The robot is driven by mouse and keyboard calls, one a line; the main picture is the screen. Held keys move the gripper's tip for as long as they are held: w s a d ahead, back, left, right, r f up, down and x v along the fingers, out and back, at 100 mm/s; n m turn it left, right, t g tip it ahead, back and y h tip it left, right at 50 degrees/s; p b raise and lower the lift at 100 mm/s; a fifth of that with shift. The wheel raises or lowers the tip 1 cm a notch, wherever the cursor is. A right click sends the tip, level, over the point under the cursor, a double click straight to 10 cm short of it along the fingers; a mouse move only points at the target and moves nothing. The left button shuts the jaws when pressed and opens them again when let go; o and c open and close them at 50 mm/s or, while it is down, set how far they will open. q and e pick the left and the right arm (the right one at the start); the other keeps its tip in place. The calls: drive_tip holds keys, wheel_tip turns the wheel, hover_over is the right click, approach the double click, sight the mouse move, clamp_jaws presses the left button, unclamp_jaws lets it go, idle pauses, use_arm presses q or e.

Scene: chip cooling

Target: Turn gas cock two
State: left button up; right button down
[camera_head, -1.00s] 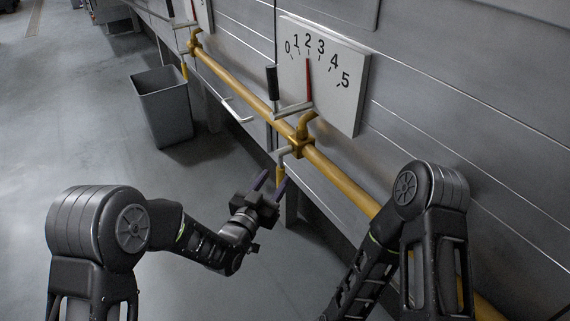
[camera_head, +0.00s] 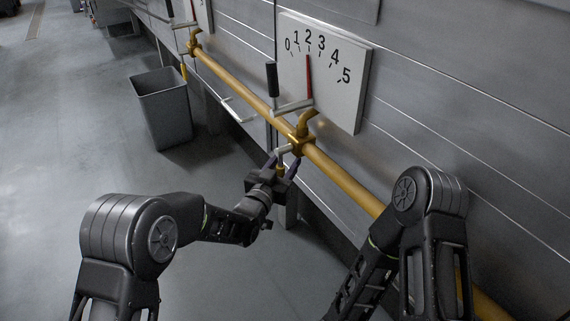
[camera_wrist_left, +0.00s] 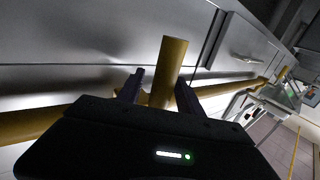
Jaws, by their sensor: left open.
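The gas cock's yellow handle (camera_head: 281,170) hangs below a brass valve (camera_head: 301,143) on the yellow pipe, under the white dial (camera_head: 340,95). My left gripper (camera_head: 283,163) is open, with its dark fingers on either side of the handle. In the left wrist view the yellow handle (camera_wrist_left: 170,70) stands between the two fingers (camera_wrist_left: 161,80), which do not look closed on it. Whether they touch it I cannot tell. The dial's red needle (camera_head: 309,76) points near 2. My right arm (camera_head: 430,220) shows at the right, but its gripper is out of view.
The yellow pipe (camera_head: 240,85) runs diagonally along the grey metal panel wall. A black-gripped lever (camera_head: 272,80) stands in front of the dial's left side. Another valve (camera_head: 194,45) sits farther up the pipe. A grey bin (camera_head: 165,108) stands on the floor; floor to the left is clear.

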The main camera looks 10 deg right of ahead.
use_arm(q)
clamp_jaws()
idle(0.3)
idle(1.1)
